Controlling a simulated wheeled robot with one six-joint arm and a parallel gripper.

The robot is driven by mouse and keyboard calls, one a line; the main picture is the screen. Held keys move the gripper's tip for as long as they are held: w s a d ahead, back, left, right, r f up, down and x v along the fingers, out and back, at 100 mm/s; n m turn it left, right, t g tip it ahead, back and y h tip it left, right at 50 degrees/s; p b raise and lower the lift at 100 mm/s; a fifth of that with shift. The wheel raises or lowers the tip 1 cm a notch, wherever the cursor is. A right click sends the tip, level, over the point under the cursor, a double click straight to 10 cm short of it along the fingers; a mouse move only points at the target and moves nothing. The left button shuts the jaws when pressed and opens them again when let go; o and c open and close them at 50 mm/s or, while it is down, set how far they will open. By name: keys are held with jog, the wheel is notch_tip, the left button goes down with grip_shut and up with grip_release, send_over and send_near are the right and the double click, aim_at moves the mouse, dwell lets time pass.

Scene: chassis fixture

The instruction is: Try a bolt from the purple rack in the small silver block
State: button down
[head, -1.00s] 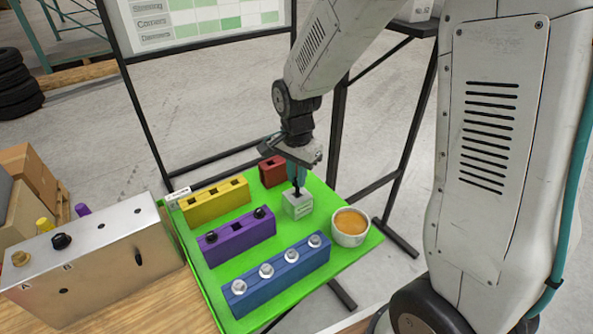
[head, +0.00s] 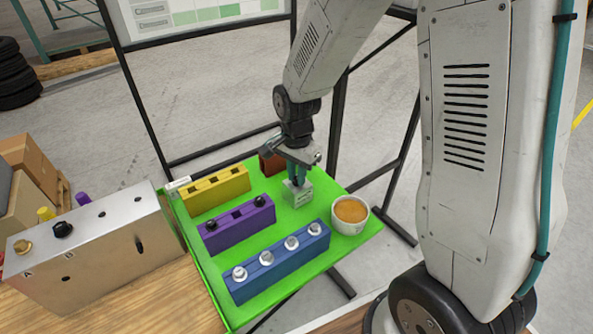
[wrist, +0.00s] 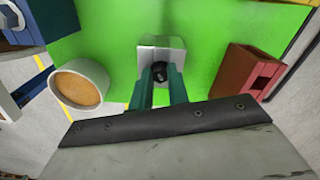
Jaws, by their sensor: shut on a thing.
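The small silver block (head: 300,198) stands on the green mat, right of the purple rack (head: 238,229). The purple rack has black bolts at both ends and an empty middle slot. My gripper (head: 297,180) is directly over the silver block, its teal fingers shut on a black bolt. In the wrist view the bolt (wrist: 159,71) shows between the fingertips, over the silver block (wrist: 162,50). The fingers hide the bolt's lower part, so I cannot tell how deep it sits in the block.
A blue rack (head: 280,264) with several silver bolts is in front. A bowl (head: 350,215) of orange-brown contents stands close right of the block. A yellow rack (head: 215,190) and a red block (head: 271,164) are behind. A metal box (head: 95,240) stands left.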

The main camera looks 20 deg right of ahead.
jog(key=c, duration=1.3)
grip_release()
jog(key=shift+r, duration=0.1)
jog(key=shift+r, duration=2.9)
